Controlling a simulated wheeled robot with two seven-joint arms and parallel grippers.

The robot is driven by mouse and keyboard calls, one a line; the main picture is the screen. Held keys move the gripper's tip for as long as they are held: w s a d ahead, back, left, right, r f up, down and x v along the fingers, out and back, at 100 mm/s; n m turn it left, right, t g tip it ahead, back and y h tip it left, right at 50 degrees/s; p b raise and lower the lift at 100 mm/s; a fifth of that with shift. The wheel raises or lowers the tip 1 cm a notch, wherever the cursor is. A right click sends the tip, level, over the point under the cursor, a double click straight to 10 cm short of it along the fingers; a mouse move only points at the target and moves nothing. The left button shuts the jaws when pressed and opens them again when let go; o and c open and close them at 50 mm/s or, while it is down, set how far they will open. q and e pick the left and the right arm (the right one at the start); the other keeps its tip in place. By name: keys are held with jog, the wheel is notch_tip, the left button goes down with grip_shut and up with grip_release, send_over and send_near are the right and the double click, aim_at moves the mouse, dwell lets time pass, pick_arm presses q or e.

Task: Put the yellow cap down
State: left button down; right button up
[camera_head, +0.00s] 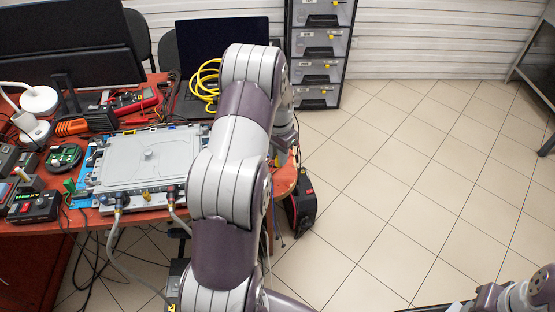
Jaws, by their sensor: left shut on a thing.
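My left arm rises through the middle of the view and bends down at the table's right end. My left gripper (283,157) is mostly hidden behind its own wrist and forearm there. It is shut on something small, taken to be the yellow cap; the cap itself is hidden. The grey coolant unit (150,160) lies on a blue mat on the table, with hose fittings (118,200) along its front edge. My right arm shows at the bottom right corner; its gripper (456,307) is cut off by the frame edge, and its jaws cannot be made out.
The red table (60,222) is crowded with a monitor, a lamp (40,99), meters and small devices. A laptop (222,38) and a coiled yellow cable (204,82) are behind the unit. A drawer cabinet (320,70) stands behind. The tiled floor at right is clear.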

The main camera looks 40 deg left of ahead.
aim_at(277, 158)
pick_arm(q)
jog(key=w+a+f, duration=0.2)
jog(key=w, duration=0.1)
jog(key=shift+w+a+f, duration=0.1)
jog(key=shift+a+f, duration=0.15)
jog(key=shift+a, duration=0.05)
jog(key=shift+w+a+f, duration=0.1)
jog(key=shift+w+f, duration=0.05)
jog(key=shift+f, duration=0.05)
notch_tip(277, 158, down, 4)
jog(key=shift+r+p, duration=0.2)
jog(key=shift+p, duration=0.15)
jog(key=shift+f, duration=0.15)
pick_arm(e)
jog(key=shift+w+r, duration=0.15)
jog(key=shift+r, duration=0.2)
jog(key=shift+f, duration=0.1)
